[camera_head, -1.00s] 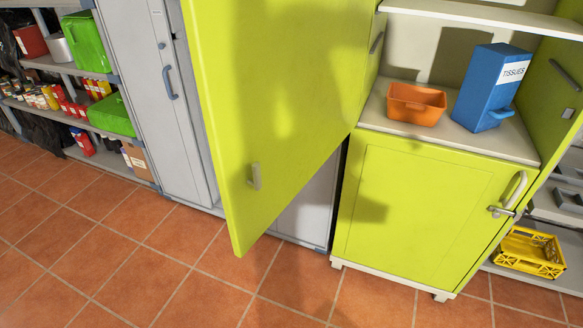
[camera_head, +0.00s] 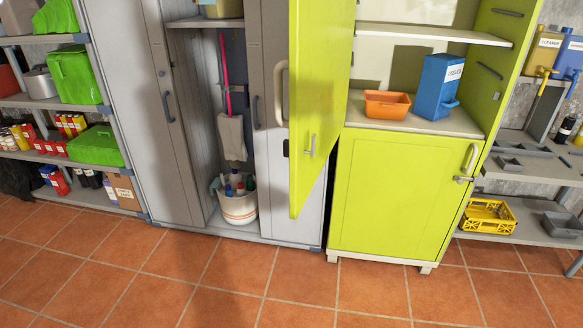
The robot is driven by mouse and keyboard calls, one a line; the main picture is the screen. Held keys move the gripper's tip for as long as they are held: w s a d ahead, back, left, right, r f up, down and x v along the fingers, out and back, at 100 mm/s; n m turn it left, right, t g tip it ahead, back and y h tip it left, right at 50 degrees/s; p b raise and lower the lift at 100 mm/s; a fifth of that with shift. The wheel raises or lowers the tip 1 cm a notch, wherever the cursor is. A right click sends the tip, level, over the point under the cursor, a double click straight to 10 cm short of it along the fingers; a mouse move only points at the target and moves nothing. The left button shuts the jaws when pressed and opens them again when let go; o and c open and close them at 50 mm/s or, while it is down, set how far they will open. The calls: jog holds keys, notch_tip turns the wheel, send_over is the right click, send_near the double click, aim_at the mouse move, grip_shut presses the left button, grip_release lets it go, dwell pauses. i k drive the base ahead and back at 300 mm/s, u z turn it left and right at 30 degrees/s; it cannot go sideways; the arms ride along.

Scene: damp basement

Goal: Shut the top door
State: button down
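The top door (camera_head: 322,92) is a tall lime-green panel. The open upper compartment holds an orange bin (camera_head: 387,104) and a blue tissues box (camera_head: 437,87). The lower green door is shut, with a metal handle (camera_head: 470,160). My gripper is not in view.
Left of the door, a grey locker (camera_head: 178,120) stands open with a mop (camera_head: 231,130) and a bucket (camera_head: 238,205). Stocked shelves stand at far left. A right shelf holds a yellow crate (camera_head: 487,216). The tiled floor (camera_head: 300,285) in front is clear.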

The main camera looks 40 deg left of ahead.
aim_at(321, 32)
jog(key=u, duration=1.05)
